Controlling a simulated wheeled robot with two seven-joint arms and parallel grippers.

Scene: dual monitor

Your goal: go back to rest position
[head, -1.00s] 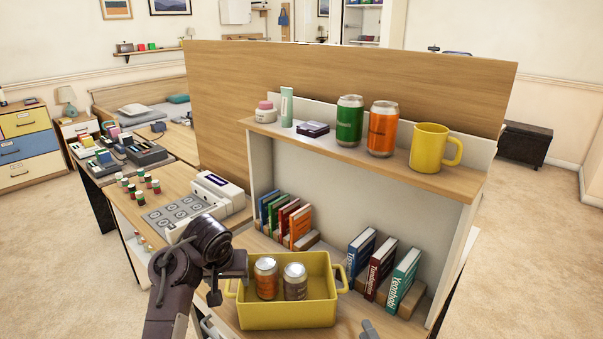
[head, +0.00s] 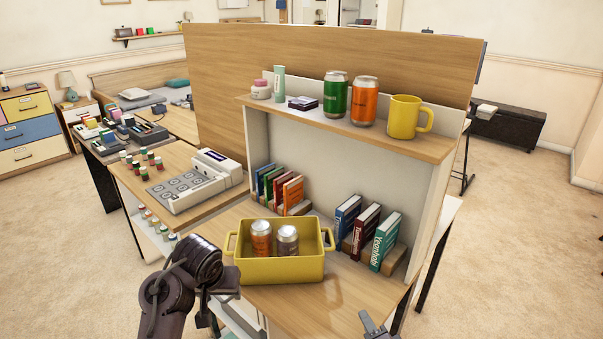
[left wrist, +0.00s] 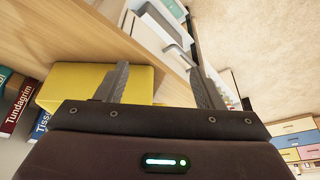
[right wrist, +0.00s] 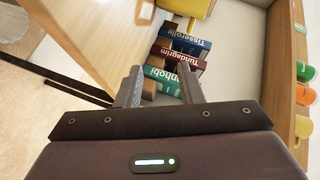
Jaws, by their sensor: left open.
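My left gripper (head: 222,283) is near the front left of the yellow basket, its fingers partly hidden in the head view. In the left wrist view its fingers (left wrist: 158,68) are apart with nothing held. My right gripper (head: 378,325) shows only at the bottom edge of the head view. In the right wrist view its fingers (right wrist: 160,70) are apart and empty, with books beyond them. The yellow basket (head: 285,270) stands on the desk and holds an orange can (head: 261,240) and a brown-grey can (head: 288,242).
The desk shelf (head: 432,145) carries a green can (head: 335,95), an orange can (head: 363,100) and a yellow mug (head: 407,117). Books (head: 365,228) stand under it. A white device (head: 195,182) is on the left desk. Carpet (head: 500,270) at the right is clear.

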